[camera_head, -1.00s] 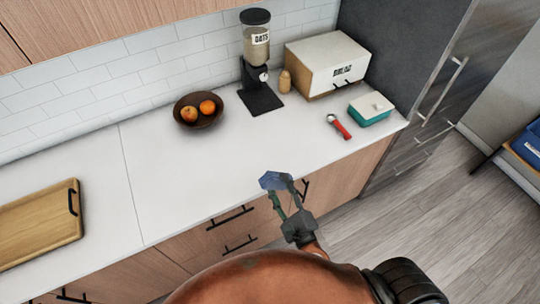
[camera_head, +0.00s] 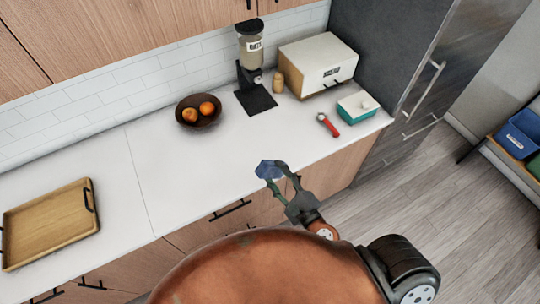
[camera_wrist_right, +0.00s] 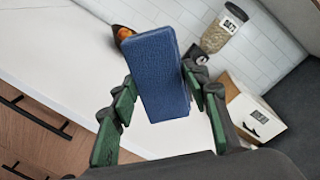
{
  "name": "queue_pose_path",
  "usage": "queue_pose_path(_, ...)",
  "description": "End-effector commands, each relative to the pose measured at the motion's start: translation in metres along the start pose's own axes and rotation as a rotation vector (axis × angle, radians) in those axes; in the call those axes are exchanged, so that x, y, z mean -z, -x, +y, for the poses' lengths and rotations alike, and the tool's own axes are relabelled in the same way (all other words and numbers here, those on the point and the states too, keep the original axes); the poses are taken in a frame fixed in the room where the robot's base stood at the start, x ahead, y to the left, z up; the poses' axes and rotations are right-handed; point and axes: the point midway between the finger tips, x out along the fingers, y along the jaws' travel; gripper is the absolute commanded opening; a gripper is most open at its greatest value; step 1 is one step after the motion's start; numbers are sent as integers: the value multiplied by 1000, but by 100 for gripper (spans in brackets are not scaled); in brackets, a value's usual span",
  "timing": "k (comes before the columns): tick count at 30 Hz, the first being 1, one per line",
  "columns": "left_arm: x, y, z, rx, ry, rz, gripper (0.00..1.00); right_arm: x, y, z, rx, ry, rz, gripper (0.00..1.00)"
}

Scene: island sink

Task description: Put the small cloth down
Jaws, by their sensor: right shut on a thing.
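The small cloth is a blue, folded, block-like piece. It shows at the tips of my right gripper (camera_head: 280,172) in the head view, where the cloth (camera_head: 267,170) is seen over the counter's front edge. In the right wrist view the cloth (camera_wrist_right: 160,72) stands between the green-padded fingers of my right gripper (camera_wrist_right: 165,110), which is shut on it. The white counter (camera_head: 185,175) lies beyond and around the cloth. I cannot tell how high the cloth is above it. My left gripper is not in view.
A bowl (camera_head: 183,122) with oranges, an oats dispenser (camera_head: 251,60), a bread box (camera_head: 305,78), a teal container (camera_head: 350,115) and a red-handled tool (camera_head: 328,125) stand or lie at the back and right. A wooden tray (camera_head: 50,225) is at left. The counter's middle is clear.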

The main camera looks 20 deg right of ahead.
Motion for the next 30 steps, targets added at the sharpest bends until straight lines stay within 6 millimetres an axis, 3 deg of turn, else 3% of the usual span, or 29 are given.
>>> queue_pose_path(30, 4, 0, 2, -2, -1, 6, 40, 49, 39, 26, -628, 146, -80, 23)
